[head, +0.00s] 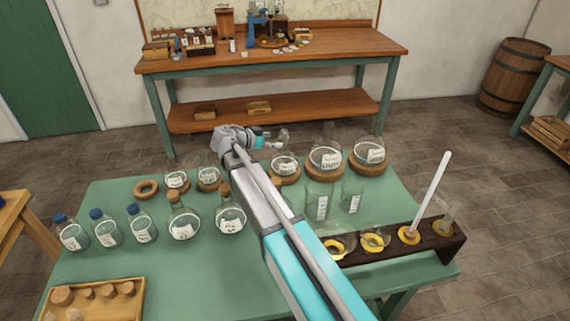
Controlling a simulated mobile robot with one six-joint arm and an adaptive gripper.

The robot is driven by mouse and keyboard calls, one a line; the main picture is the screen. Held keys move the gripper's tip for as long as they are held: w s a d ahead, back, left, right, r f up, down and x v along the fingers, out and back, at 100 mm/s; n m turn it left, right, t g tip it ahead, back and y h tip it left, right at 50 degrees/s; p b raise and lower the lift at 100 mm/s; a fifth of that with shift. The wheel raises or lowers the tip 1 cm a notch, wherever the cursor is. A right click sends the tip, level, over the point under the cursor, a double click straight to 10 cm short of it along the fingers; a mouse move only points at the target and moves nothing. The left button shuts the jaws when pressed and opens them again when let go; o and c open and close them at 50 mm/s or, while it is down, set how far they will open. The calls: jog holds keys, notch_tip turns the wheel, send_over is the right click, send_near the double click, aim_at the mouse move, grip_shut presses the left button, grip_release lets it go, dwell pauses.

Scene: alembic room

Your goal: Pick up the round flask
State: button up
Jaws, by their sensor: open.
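Several clear round flasks sit on cork rings along the far side of the green table. One round flask (285,167) stands near the middle. Two larger ones stand to its right, a round flask (325,159) and another (369,153). Two smaller ones stand to the left, a flask (176,180) and another (208,175). My arm reaches across the table from the front. My gripper (277,144) is small in view, open, by the neck of the middle round flask. I cannot tell whether it touches the glass or whether the neck is between the fingers.
Corked flasks (183,224) and blue-capped bottles (105,229) stand left of my arm. Clear beakers (317,203) and a dark rack (433,242) with funnels and a white rod (431,190) are on the right. An empty cork ring (146,189) lies at far left.

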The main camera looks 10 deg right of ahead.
aim_at(284, 138)
jog(key=b+x, duration=0.1)
jog(key=x, duration=0.2)
jog(key=shift+d+f, duration=0.25)
jog(key=shift+d, duration=0.05)
jog(key=shift+w+d+f+b, duration=0.1)
jog(key=shift+d+b, duration=0.1)
jog(key=shift+d, duration=0.1)
jog(key=shift+w+d+f+b, duration=0.1)
jog(key=shift+w+d+b, duration=0.1)
jog(key=shift+d, duration=0.15)
grip_shut()
